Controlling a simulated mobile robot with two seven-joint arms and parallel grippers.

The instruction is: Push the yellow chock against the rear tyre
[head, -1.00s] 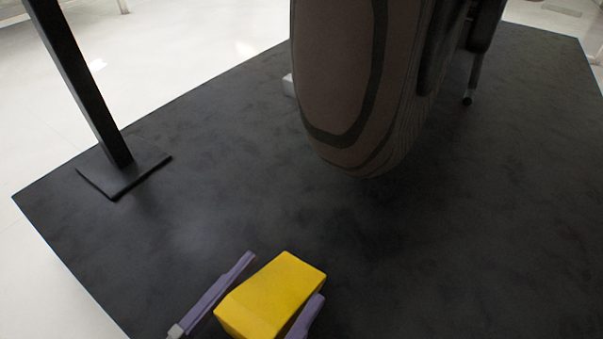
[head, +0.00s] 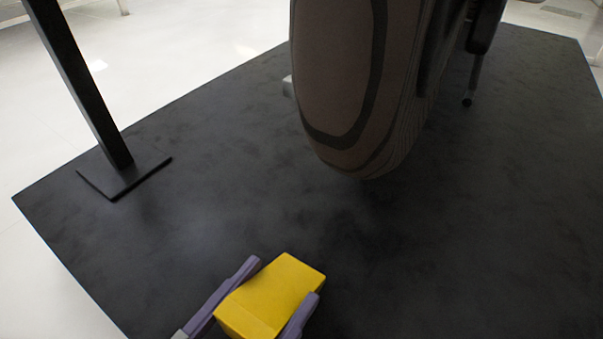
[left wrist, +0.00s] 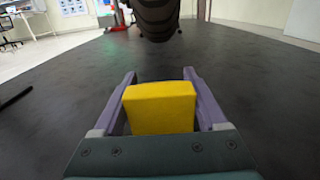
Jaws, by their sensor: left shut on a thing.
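The yellow chock (head: 272,294) is at the bottom of the head view, between the purple fingers of my left gripper (head: 280,282). My left gripper is shut on it. The left wrist view shows the chock (left wrist: 160,108) between the two fingers of the left gripper (left wrist: 160,90). The rear tyre (head: 350,85) stands above and right of the chock in the head view, with bare mat between them. In the left wrist view the tyre (left wrist: 157,18) is straight ahead, beyond the chock. My right gripper is not in view.
A black post with a flat foot (head: 125,175) stands on the dark mat (head: 200,225) at the left. A thin strut (head: 473,80) is right of the tyre. A small pale block (head: 288,86) shows behind the tyre. The mat between chock and tyre is clear.

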